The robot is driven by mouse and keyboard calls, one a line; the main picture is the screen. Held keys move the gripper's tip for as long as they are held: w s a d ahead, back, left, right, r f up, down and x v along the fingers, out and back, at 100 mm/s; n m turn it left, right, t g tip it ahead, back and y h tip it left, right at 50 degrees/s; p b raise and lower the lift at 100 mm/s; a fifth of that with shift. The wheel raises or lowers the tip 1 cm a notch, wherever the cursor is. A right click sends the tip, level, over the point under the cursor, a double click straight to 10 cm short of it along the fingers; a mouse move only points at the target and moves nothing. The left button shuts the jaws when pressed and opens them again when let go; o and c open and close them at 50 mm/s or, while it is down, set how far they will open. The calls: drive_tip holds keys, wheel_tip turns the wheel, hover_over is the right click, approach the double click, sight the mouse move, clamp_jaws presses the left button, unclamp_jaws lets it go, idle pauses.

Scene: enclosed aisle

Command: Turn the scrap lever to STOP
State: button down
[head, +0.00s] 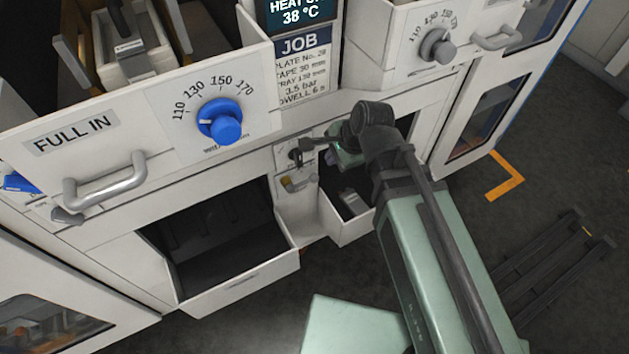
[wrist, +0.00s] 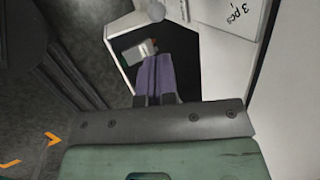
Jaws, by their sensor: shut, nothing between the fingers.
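A narrow white panel between two lower openings carries a small lever with a yellowish handle (head: 298,182) in the head view. A small dark round fitting (head: 295,156) sits above it. The lettering there is too small to read, so I cannot tell which position the lever points to. My gripper (wrist: 156,60) shows in the wrist view with its two purple-grey fingers together and empty. In the head view my wrist hides most of it, close to the panel's right side. I cannot tell whether the fingers touch anything.
An open white bin (head: 345,232) stands right of the panel, with a grey piece inside. A wider open tray (head: 240,281) is on the left. Above are a blue knob (head: 222,122), a drawer handle (head: 105,182) and a grey knob (head: 437,47). Dark floor lies at right.

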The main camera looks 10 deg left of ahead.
sight(316, 177)
drive_tip(key=shift+s+r, duration=0.2)
drive_tip(key=shift+s, duration=0.1)
drive_tip(key=b+x, duration=0.9)
drive_tip(key=x, duration=0.1)
drive_tip(key=shift+s+d, duration=0.1)
drive_tip(key=shift+d, duration=0.05)
drive_tip(key=shift+f+b, duration=0.1)
drive_tip(key=shift+b, duration=0.2)
